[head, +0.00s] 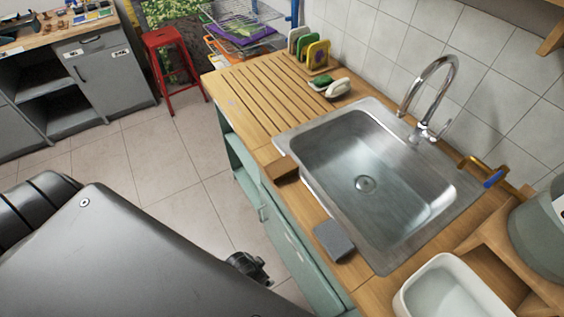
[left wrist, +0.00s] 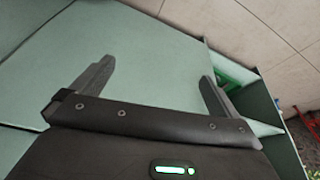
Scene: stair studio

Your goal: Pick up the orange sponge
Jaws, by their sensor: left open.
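A brown-orange block (head: 281,169) lies at the left edge of the sink on the wooden counter; it may be the orange sponge, but I cannot tell for sure. A grey sponge-like block (head: 333,240) lies on the counter's front edge. My left gripper (left wrist: 155,85) is open and empty in the left wrist view, with pale green cabinet panels beyond its fingers. The block does not show in that view. My dark arm fills the lower left of the head view. My right gripper is not in view.
The steel sink (head: 320,150) with its tall faucet (head: 432,75) is set in the counter. A rack of coloured boards (head: 318,55) and a green-and-white brush-like item (head: 337,88) stand behind. A white basin (head: 450,290) is at lower right. The slatted drainboard (head: 255,95) is bare.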

